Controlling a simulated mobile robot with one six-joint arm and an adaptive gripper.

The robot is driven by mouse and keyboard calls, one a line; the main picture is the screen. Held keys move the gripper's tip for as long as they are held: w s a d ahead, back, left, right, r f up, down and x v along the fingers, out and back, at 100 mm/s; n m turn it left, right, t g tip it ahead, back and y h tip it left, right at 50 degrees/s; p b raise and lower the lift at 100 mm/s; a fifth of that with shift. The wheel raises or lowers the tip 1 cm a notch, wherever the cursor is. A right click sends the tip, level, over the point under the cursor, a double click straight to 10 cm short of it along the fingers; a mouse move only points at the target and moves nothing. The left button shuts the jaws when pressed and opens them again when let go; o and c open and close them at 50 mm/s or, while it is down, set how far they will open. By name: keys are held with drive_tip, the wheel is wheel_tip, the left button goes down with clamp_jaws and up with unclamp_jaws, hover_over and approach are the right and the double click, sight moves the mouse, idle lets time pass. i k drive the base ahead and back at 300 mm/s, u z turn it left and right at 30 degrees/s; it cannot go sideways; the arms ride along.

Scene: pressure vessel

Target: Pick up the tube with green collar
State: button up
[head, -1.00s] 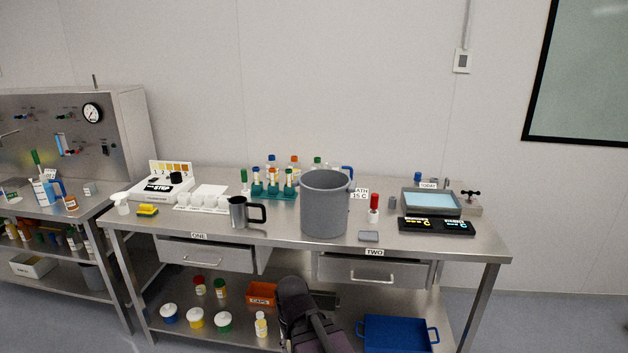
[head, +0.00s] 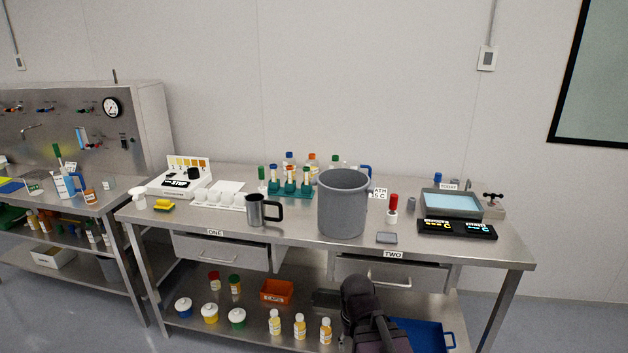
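Several tubes stand upright in a teal rack (head: 290,188) at the back of the steel bench in the head view. The tubes (head: 288,173) are pale with coloured tops, too small to tell which has a green collar. A slim item with a green upper part (head: 262,174) stands just left of the rack. My dark arm shows at the bottom, in front of the bench and well away from the rack. My gripper's fingers cannot be seen.
A large grey pot (head: 342,205) stands right of the rack, and a steel mug (head: 262,210) stands in front of it. White cups (head: 226,200) are to the left. A red-topped item (head: 393,204) and a water bath (head: 452,204) are to the right. Bench drawers (head: 226,250) are below.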

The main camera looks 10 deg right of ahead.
sight(306, 170)
drive_tip(key=u, duration=0.05)
drive_tip(key=i, duration=1.05)
